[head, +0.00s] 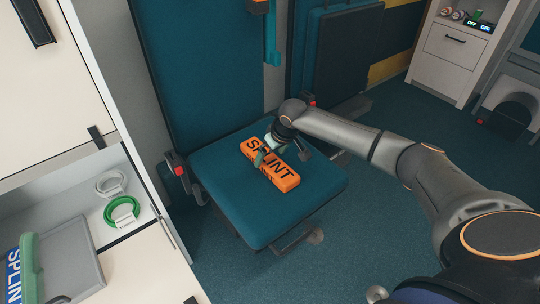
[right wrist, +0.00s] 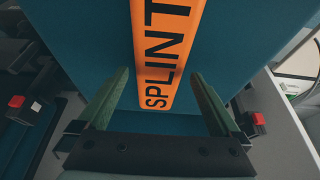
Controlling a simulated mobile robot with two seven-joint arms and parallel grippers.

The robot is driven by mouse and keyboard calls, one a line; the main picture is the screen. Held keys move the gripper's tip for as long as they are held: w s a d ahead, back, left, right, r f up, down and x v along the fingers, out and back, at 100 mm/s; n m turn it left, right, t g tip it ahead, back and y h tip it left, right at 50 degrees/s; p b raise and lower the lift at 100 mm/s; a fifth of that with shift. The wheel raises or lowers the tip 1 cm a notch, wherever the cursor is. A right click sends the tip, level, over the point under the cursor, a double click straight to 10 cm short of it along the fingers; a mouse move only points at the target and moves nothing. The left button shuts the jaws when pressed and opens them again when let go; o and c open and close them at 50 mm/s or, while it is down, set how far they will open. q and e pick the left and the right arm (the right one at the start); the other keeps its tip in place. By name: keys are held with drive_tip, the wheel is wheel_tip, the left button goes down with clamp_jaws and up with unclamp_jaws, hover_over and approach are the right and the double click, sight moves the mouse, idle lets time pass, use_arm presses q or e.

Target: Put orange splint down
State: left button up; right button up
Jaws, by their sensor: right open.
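The orange splint (head: 285,178), a long block with black SPLINT lettering, lies flat on the blue seat (head: 235,205) of a fold-down chair in the head view. In the right wrist view the splint (right wrist: 166,60) runs up the picture between the two green fingers of my right gripper (right wrist: 165,100). The fingers are spread wide, with a gap on each side of the splint. My left gripper is in neither view.
An open compartment at the left holds a green ring (head: 122,211), a white ring (head: 111,183), a grey case (head: 70,262) and a blue splint (head: 13,275). The seat's backrest (head: 200,75) rises behind. A white cabinet (head: 452,50) stands at the back right.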

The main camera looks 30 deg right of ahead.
drive_tip(key=p+v, duration=0.4)
drive_tip(key=v, duration=0.6)
drive_tip(key=a+n+t+y, duration=0.4)
drive_tip(key=a+t, duration=0.1)
drive_tip(key=a, duration=1.1)
drive_tip(key=s+a+r+n+t+y, duration=0.2)
drive_tip(key=s+a+r+t+y, duration=0.2)
drive_tip(key=a+r, duration=0.35)
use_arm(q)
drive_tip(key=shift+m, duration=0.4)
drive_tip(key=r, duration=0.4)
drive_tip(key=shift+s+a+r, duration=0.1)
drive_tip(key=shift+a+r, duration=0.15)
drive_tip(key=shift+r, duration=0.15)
use_arm(e)
drive_tip(key=s+r+n+t+y, duration=0.5)
drive_tip(key=s+r+t+y, duration=0.2)
drive_tip(key=s+r, duration=1.1)
wheel_tip(320, 180, up, 3)
drive_tip(key=shift+d+f+n+t, duration=0.1)
drive_tip(key=shift+d+n+t, duration=0.35)
drive_tip(key=shift+t, duration=0.45)
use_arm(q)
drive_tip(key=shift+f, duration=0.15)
